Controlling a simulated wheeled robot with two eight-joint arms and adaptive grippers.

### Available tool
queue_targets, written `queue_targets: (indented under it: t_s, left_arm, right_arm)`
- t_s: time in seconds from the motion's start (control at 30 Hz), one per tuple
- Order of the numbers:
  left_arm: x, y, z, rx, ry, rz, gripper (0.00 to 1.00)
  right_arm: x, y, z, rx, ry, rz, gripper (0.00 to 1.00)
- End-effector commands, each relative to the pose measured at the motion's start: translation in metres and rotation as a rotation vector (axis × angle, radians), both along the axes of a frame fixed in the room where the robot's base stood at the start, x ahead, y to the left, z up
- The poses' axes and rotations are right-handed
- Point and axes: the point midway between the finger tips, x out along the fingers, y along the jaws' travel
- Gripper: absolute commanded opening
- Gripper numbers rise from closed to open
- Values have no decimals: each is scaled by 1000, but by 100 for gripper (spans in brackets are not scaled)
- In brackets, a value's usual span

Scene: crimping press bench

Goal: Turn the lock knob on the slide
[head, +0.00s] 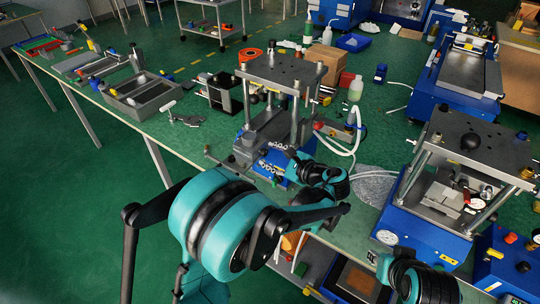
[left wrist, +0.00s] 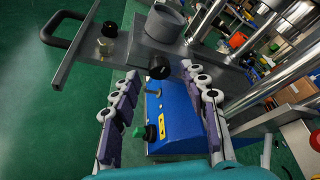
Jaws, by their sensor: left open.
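A black knob (left wrist: 159,68) sits at the front edge of the grey slide plate (left wrist: 165,48) in the left wrist view. I cannot tell for sure which is the lock knob. My left gripper (left wrist: 158,76) is open, with its purple-padded fingers on either side of the first knob in the picture and nothing held. Contact cannot be told. In the head view my left gripper (head: 272,163) is at the front of the middle press (head: 282,78), partly hidden by its wrist.
The blue press front (left wrist: 176,115) carries a green button (left wrist: 138,132). A black handle (left wrist: 62,25) juts out at the left. Metal columns (head: 306,110) stand behind the slide. Another blue press (head: 430,235) is to the right, near my right arm, whose fingers are unclear.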

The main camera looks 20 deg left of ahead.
Motion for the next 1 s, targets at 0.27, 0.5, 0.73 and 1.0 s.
queue_targets:
  t_s: [0.27,0.5,0.73,1.0]
  left_arm:
    - [-30,-46,18,1,0,-5,44]
    - [-51,-80,31,0,0,-2,44]
    - [-59,-89,35,0,0,0,44]
    - [-58,-89,35,0,1,1,44]
  right_arm:
    - [0,0,0,0,0,0,30]
    - [0,0,0,0,0,0,30]
    - [0,0,0,0,0,0,30]
    - [0,0,0,0,0,0,30]
